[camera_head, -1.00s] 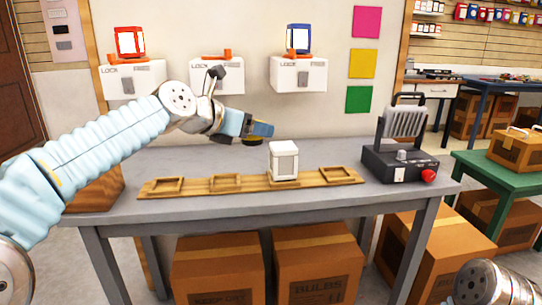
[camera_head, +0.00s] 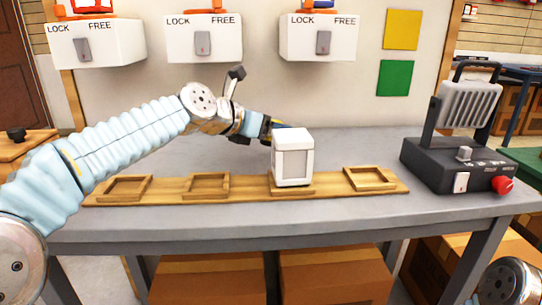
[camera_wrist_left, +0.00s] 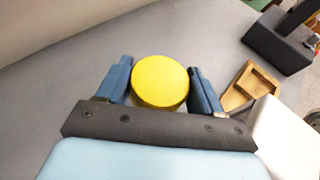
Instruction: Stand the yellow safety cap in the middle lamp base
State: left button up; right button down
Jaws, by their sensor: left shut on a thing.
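The yellow safety cap (camera_wrist_left: 160,82) shows as a round yellow disc between the two blue fingers of my left gripper (camera_wrist_left: 162,85) in the left wrist view. The gripper is shut on it. In the head view my left gripper (camera_head: 268,128) is just behind and left of a white lantern-like block (camera_head: 293,158), which hides most of the fingers and cap. The middle white LOCK/FREE box (camera_head: 180,42), apparently the middle lamp base, is on the wall above, with orange parts on top cut by the frame edge. My right gripper is out of view.
A wooden strip (camera_head: 240,198) on the grey table (camera_head: 150,222) has several shallow trays. The white block stands at the third; the others look empty. A dark control box with a red knob (camera_head: 460,170) stands right. Left (camera_head: 95,40) and right (camera_head: 320,45) LOCK/FREE boxes flank the middle one.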

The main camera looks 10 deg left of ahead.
aim_at(270, 145)
pick_arm(q)
notch_tip(270, 145, down, 5)
jog(key=shift+r+b, duration=0.1)
jog(key=shift+b, duration=0.9)
jog(key=shift+r, duration=0.1)
jog(key=o, duration=1)
